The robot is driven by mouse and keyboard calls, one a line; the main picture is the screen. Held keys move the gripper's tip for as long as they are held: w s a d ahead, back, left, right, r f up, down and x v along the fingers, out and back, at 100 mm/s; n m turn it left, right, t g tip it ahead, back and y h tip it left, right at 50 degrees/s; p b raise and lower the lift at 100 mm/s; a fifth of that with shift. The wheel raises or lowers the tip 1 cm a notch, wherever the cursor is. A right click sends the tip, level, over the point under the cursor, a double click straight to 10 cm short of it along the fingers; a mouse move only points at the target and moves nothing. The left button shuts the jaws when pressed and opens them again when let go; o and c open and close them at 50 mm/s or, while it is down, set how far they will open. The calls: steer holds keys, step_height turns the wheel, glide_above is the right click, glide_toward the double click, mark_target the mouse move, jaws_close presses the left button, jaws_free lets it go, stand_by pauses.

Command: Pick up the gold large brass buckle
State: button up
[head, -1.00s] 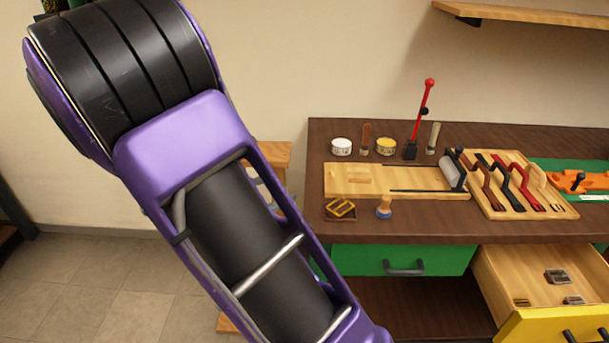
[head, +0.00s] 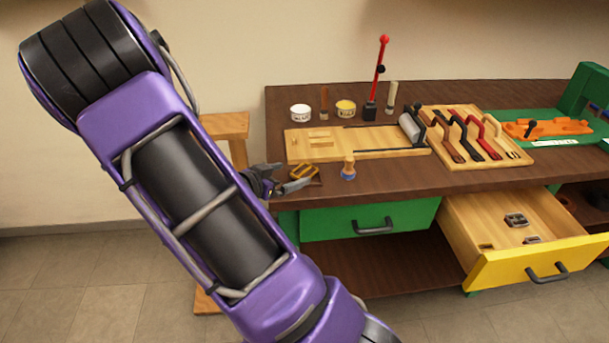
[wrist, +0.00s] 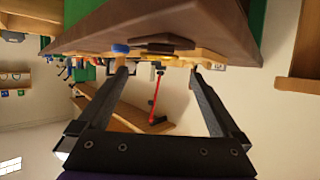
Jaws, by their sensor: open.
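The gold large brass buckle (head: 305,170) lies in a small dark tray (head: 316,184) at the near left edge of the workbench in the head view. My gripper (head: 292,177) is just left of the tray, close to the bench edge, and partly overlaps it in that view. Its fingers are apart, with nothing between them. In the wrist view, my gripper (wrist: 159,74) points at the bench edge.
The open yellow-fronted drawer (head: 540,262) holds several small metal pieces. A wooden stand (head: 225,126) is left of the bench. A red-handled lever (head: 380,70) rises at the back.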

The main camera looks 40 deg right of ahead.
mark_target(303, 172)
steer(key=x, duration=0.2)
steer(key=b+x, duration=0.1)
steer(key=x, duration=0.2)
steer(key=shift+a+f, duration=0.1)
steer(key=shift+f, duration=0.25)
steer(key=c, duration=1.5)
